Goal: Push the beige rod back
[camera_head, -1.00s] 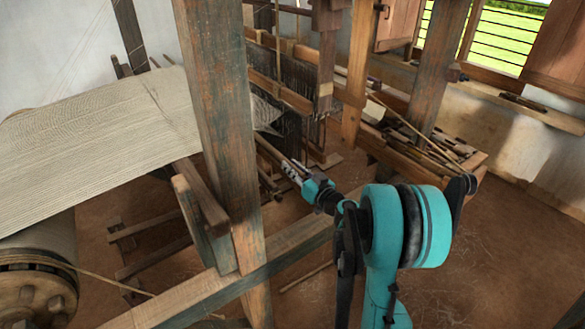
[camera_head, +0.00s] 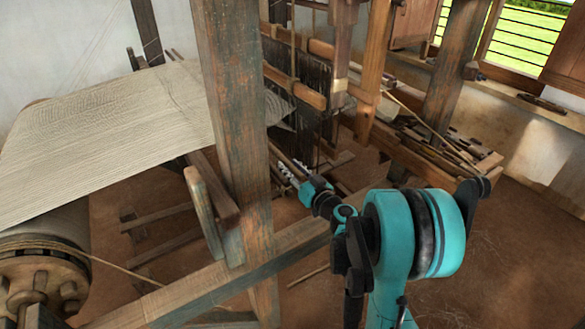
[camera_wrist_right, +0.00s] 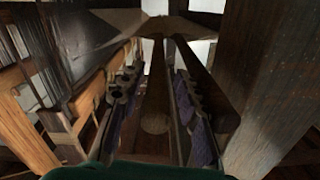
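My right gripper (camera_head: 288,172) is low behind the upright post, beside the loom's lower frame. In the right wrist view its two fingers (camera_wrist_right: 157,85) stand apart, one on each side of a brownish-beige rod (camera_wrist_right: 155,118). The rod's round near end faces the camera, and its length runs away between the fingers. Dark gaps show on both sides of the rod, and I see no clear contact. In the head view, the rod is hard to pick out near the fingertips. My left gripper is not in view.
A thick worn post (camera_head: 233,120) stands just left of my right arm, with a low crossbeam (camera_head: 190,290) running past it. Pale cloth (camera_head: 110,130) stretches at the left above a wooden roller (camera_head: 45,265). The earthen floor (camera_head: 500,270) at the right is open.

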